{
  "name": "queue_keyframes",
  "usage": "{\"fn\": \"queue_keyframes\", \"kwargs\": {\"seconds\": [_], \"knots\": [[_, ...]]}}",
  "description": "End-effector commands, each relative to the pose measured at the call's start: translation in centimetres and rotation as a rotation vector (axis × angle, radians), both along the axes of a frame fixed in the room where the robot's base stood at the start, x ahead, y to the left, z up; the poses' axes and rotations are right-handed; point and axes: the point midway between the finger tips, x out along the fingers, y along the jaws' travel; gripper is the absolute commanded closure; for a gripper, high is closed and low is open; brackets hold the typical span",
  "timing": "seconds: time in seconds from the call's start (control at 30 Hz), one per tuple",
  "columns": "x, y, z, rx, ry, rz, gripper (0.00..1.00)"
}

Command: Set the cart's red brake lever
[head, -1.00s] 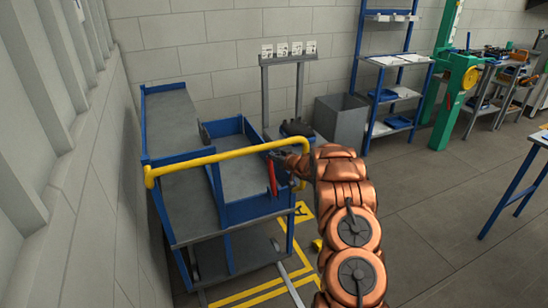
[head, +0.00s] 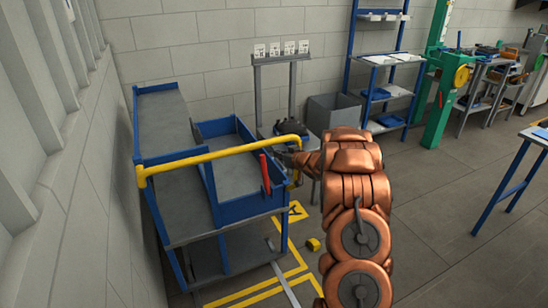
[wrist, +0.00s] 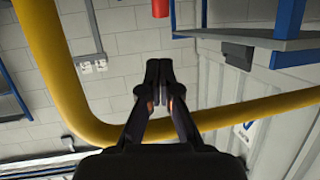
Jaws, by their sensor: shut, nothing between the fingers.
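The cart (head: 240,209) is blue with grey decks and stands at the left in the head view. A yellow handlebar (head: 210,157) runs across its near end. The red brake lever (head: 265,173) stands nearly upright, slightly tilted, at the cart's right corner below the bar. A red end, likely the lever's, shows at the top edge of the wrist view (wrist: 160,8). My gripper (head: 283,148) is just right of the lever, near the bar's right end, apart from the lever. In the wrist view my gripper (wrist: 159,72) is shut and empty, with the bar curving behind it.
A grey bin (head: 333,113), a blue shelf rack (head: 380,93) and a green column (head: 438,110) stand behind. The wall is close on the left; open floor lies right.

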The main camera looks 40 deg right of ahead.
Motion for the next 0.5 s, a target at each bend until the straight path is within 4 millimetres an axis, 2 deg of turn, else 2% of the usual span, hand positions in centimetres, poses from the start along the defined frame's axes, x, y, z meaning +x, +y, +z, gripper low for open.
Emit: {"fn": "queue_keyframes", "kwargs": {"seconds": [0.23, 0.5], "knots": [[-2.4, -0.1, 1.3, 0.000, 0.001, 0.000, 1.00], [-3.7, 0.0, 2.2, 0.000, -0.001, 0.003, 1.00]]}}
